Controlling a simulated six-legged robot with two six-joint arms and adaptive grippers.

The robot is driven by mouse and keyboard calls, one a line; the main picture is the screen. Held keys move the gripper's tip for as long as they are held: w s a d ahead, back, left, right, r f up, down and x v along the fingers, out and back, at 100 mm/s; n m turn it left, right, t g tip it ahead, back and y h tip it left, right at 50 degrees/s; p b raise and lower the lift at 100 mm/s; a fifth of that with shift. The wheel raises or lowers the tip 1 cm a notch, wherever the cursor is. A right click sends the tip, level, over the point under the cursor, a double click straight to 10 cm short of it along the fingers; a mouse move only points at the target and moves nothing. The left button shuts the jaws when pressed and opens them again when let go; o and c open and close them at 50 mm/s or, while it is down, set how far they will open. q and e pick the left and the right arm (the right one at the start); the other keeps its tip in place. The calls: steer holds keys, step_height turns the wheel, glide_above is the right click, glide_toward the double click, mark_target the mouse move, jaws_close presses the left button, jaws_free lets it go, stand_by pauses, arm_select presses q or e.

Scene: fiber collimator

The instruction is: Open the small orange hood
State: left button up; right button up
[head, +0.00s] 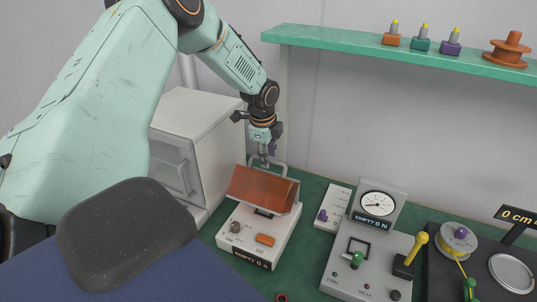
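A pale bar-shaped handle (283,167) stands at the hood's upper back edge. My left gripper (265,157) points down at this handle, at or very near it. Its fingers are small and seen nearly edge-on, so I cannot tell whether they close on the handle. The hood's underside and hinge are hidden. My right gripper is not in view.
A white cabinet (198,115) stands behind and left of the box. A grey tester with a dial (376,204) and green and yellow levers is to the right, beside a spool (459,237). A green shelf (400,55) with small parts hangs above. Little green tabletop is bare.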

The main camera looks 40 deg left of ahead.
arm_select(q)
steer(key=shift+s+d+r, duration=0.1)
steer(key=shift+s+r, duration=0.05)
steer(key=shift+c, duration=0.8)
steer(key=shift+w, duration=0.2)
jaws_close()
